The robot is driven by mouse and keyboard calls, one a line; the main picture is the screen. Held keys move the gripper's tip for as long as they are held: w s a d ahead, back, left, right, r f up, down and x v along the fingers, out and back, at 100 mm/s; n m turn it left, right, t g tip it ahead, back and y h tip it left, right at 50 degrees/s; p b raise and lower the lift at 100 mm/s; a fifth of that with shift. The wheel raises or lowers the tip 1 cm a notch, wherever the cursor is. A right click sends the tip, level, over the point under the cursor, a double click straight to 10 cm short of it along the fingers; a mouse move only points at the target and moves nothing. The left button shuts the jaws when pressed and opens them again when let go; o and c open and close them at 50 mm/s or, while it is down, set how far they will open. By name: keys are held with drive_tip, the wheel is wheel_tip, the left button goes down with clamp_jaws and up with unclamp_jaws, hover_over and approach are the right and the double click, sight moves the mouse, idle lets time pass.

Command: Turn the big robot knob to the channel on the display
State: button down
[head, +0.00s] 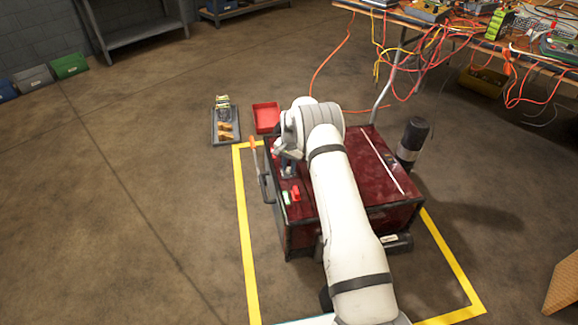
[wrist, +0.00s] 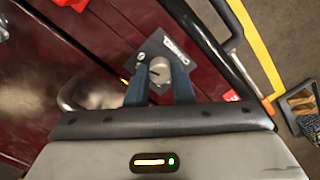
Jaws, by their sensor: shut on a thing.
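The big dark red boxy robot (head: 375,155) stands inside a yellow floor outline. My gripper (head: 289,170) reaches down to its top near the left edge. In the wrist view the pale round knob (wrist: 158,70) sits on a dark square plate (wrist: 168,46) with a small white label, too blurred to read. My gripper's two blue-grey fingers (wrist: 160,84) are shut on the knob, one on each side. A dark pointer mark shows on the knob's face. The arm hides the knob in the head view. I cannot make out a channel display in either view.
A red tray (head: 266,118) and a grey tray (head: 226,128) lie on the floor behind. A cluttered workbench (head: 470,38) with hanging cables stands at back right.

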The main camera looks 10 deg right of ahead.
drive_tip(key=shift+m, duration=0.6)
drive_tip(key=c, duration=1.3)
unclamp_jaws()
drive_tip(key=shift+o, duration=0.2)
drive_tip(key=shift+r, duration=0.1)
drive_tip(key=r, duration=0.2)
drive_tip(key=r+p, duration=0.1)
drive_tip(key=r, duration=0.2)
drive_tip(key=r+p, duration=0.1)
drive_tip(key=r, duration=0.1)
drive_tip(key=shift+w+d+r, duration=0.1)
drive_tip(key=shift+d+r, duration=0.15)
drive_tip(key=shift+r, duration=0.05)
